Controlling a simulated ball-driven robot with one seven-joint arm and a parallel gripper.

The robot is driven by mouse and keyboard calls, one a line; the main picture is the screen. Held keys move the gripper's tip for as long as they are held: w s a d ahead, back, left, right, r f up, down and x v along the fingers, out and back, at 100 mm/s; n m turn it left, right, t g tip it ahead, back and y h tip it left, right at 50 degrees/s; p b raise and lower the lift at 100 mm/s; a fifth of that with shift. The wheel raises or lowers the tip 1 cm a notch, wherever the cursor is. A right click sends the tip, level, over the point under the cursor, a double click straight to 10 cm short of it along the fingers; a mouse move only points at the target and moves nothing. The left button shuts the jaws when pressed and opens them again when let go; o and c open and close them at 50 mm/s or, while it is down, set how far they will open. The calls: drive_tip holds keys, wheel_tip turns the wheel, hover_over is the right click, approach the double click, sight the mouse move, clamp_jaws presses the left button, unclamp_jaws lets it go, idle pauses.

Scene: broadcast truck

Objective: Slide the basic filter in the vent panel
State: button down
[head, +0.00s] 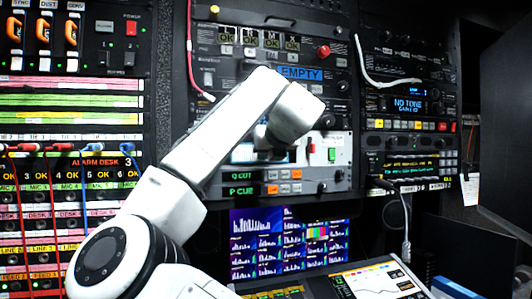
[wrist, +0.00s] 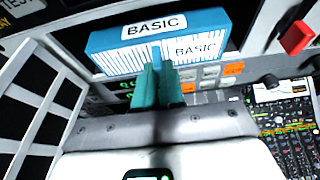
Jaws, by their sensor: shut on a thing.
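The basic filter (wrist: 125,42) is a blue, box-shaped cartridge with white pleats and two BASIC labels, in the wrist view. My gripper (wrist: 160,75) has its teal fingers shut on the middle of the filter's near side. The filter is held across the top of the wrist view, in front of the rack; whether it touches the rack I cannot tell.
A red switch (wrist: 296,37) juts out at the right of the wrist view. A white-framed piece with black openings (wrist: 38,95) stands close at the left. Monitors (head: 290,242) and a sloping console (head: 375,280) lie below the rack. A cable (head: 405,225) hangs at the right.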

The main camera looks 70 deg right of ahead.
drive_tip(key=shift+w+d+r, duration=0.15)
drive_tip(key=shift+w+d, duration=0.95)
drive_tip(key=shift+d, duration=0.1)
idle(0.6)
drive_tip(key=shift+w+d+r, duration=0.15)
drive_tip(key=shift+w+r, duration=0.05)
drive_tip(key=shift+w, duration=0.3)
drive_tip(key=shift+w, duration=0.3)
